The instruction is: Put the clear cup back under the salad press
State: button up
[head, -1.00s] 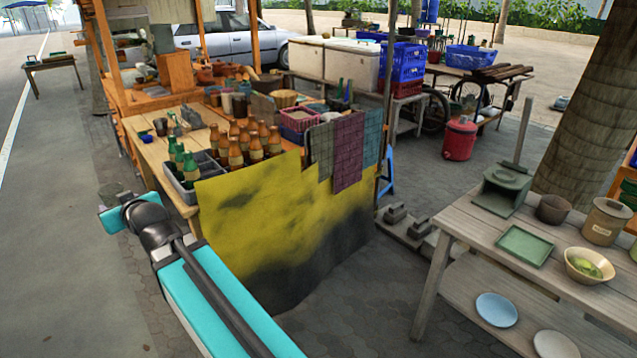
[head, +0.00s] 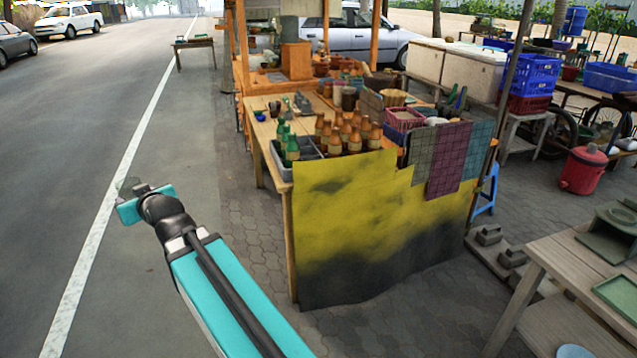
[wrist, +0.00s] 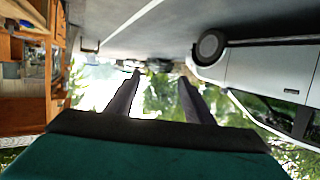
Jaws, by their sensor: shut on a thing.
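My gripper (head: 136,190) is at the left of the head view, raised in front of the road. A small greyish see-through shape at its tip looks like the clear cup (head: 128,185). In the wrist view the two dark fingers of my gripper (wrist: 158,78) stand apart, shut on the cup, whose outline is hard to make out against the bright background. A dark green press-like stand (head: 612,232) is on the wooden table at the right edge, partly cut off. It may be the salad press, but I cannot tell for sure. The gripper is far from it.
The stall table (head: 262,130) ahead holds a grey crate of bottles (head: 292,160), several jars and baskets. A yellow cloth (head: 350,220) hangs at its front. A green tray (head: 618,292) lies on the right table (head: 548,250). The paving and road at left are clear.

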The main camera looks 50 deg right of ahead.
aim_at(605, 245)
jog(key=k, duration=0.6)
jog(key=z, duration=0.6)
jog(key=k, duration=0.8)
jog(key=z, duration=0.7)
jog(key=i, duration=1.6)
jog(key=u, duration=0.25)
